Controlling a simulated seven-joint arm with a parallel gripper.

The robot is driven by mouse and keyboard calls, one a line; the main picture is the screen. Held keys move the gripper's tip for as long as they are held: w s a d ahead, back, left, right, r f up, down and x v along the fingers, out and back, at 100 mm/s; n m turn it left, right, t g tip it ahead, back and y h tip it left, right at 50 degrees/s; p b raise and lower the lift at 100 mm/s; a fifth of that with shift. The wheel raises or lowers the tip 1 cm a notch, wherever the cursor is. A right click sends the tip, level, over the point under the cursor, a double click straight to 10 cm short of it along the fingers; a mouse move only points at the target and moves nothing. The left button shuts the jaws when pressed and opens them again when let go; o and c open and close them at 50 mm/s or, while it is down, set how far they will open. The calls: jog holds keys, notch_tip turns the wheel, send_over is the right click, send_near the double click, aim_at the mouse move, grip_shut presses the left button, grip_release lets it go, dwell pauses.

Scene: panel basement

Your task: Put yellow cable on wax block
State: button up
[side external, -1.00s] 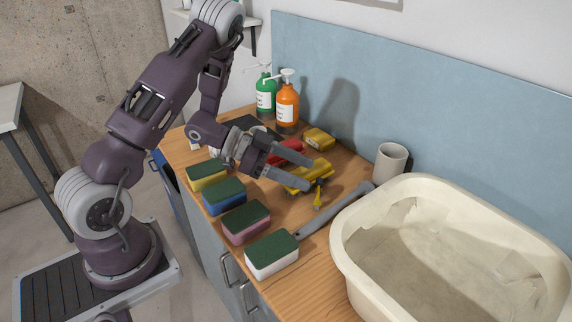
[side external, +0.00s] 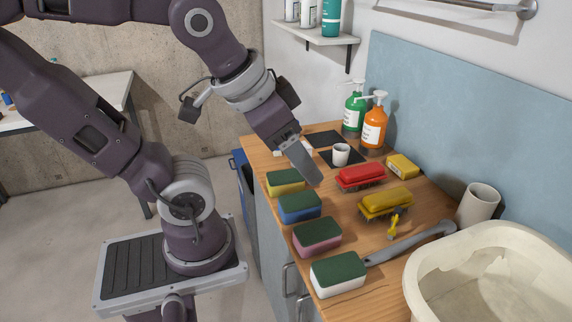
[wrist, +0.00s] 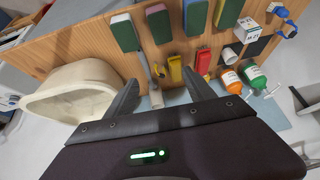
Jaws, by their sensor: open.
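A small bright yellow piece (side external: 394,224), which may be the yellow cable, stands on the wooden counter beside a yellow brush (side external: 385,202). It also shows in the wrist view (wrist: 158,70). A yellow block with a dark label (side external: 403,166), possibly the wax block, lies farther back near the blue backboard. I cannot tell for sure that it is wax. My gripper (wrist: 160,80) is open and empty, its fingers spread wide. In the side external view it hangs above the counter's left part, apart from both things, with one finger hiding the other.
Several sponges (side external: 317,234) line the counter's front edge. A red brush (side external: 361,176), a white cup (side external: 341,154) and pump bottles (side external: 374,125) stand behind. A grey tool (side external: 412,242), a beige cup (side external: 478,204) and a large basin (side external: 480,246) are at the right.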

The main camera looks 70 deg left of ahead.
aim_at(398, 211)
jog(key=shift+s+d+f, duration=0.1)
jog(key=shift+s+d, duration=0.3)
jog(key=shift+s, duration=0.25)
jog(key=shift+s+d+f, duration=0.1)
jog(key=shift+s+d, duration=0.3)
jog(key=shift+s, duration=0.2)
jog(key=c, duration=0.3)
jog(key=shift+s+d+g+h, duration=0.15)
jog(key=shift+s+g+h, duration=0.1)
jog(key=shift+g+h, duration=0.05)
jog(key=c, duration=0.5)
jog(key=shift+w, duration=0.15)
